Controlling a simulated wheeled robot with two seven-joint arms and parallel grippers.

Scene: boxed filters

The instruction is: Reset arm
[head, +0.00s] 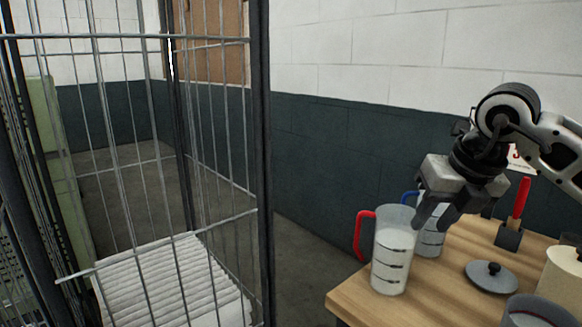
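My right gripper (436,218) hangs down from the upper right, over the wooden table. Its dark fingers are in front of a clear measuring jug with a blue handle (430,240) and partly hide it. I cannot tell whether the fingers touch that jug, or how far apart they are. A second clear jug with a red handle (392,258) stands upright just left of the fingers. My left gripper is not in view.
The wooden table (450,285) also holds a grey lid with a black knob (491,275), a red-handled tool in a dark holder (517,205) and round containers at the right edge. A metal wire cage (263,170) stands left, with white pleated filters (165,285) low inside.

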